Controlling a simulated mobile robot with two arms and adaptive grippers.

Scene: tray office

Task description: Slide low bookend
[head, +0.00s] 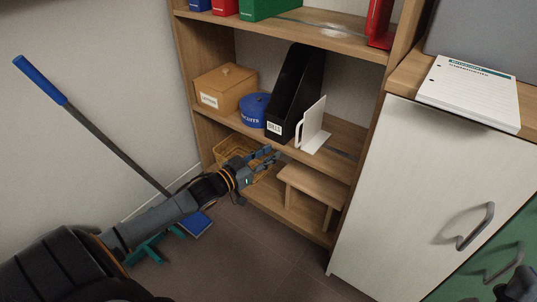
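A white bookend (313,126) stands upright on the middle shelf, just right of a black magazine file (291,92) with a label on its front. A grey strip runs along the shelf to the bookend's right. A red bookend (379,22) stands on the shelf above. My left gripper (272,158) is at the front edge of the middle shelf, left of and lower than the white bookend and apart from it. Its fingers are small and seen edge-on, so their opening is unclear. A dark part of my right arm (517,285) shows at the lower right edge.
A wooden box (225,88) and a blue tin (254,109) stand left of the file. Below are a wicker basket (233,147) and a wooden stool (312,184). A white cabinet (425,200) closes off the right. A blue-handled broom (95,128) leans at left.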

